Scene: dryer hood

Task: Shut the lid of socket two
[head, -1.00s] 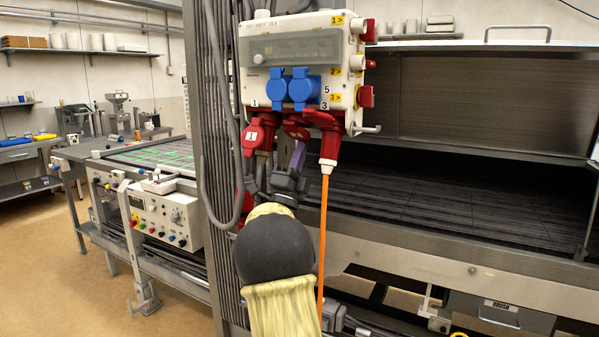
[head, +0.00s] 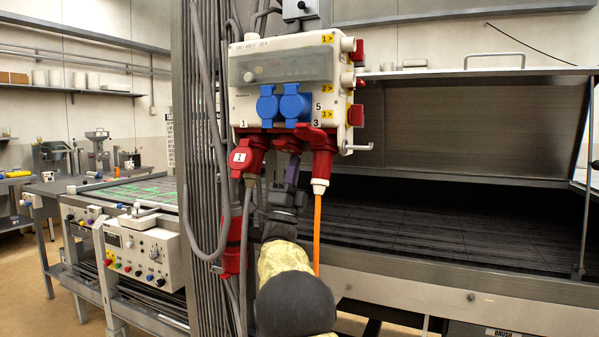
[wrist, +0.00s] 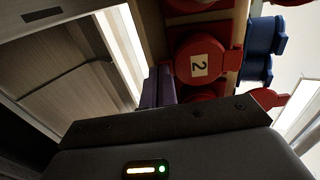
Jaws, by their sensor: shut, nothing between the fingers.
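The white socket box (head: 290,75) hangs on the column, with red sockets along its underside. The lid of socket two (wrist: 200,62), a round red cap with a "2" label, shows face-on in the wrist view. It lies over its socket, but I cannot tell whether it is fully seated. In the head view only a little red shows between sockets one and three. My gripper (head: 291,164) is shut and empty, just below the box. Its purple fingers (wrist: 158,84) are beside the lid in the wrist view; contact is unclear.
A red plug labelled 1 (head: 243,160) is on the left, and a red plug with an orange cable (head: 318,215) is on the right, close to my gripper. Two blue sockets (head: 284,105) are on the front. A grey cable (head: 210,190) hangs at the left.

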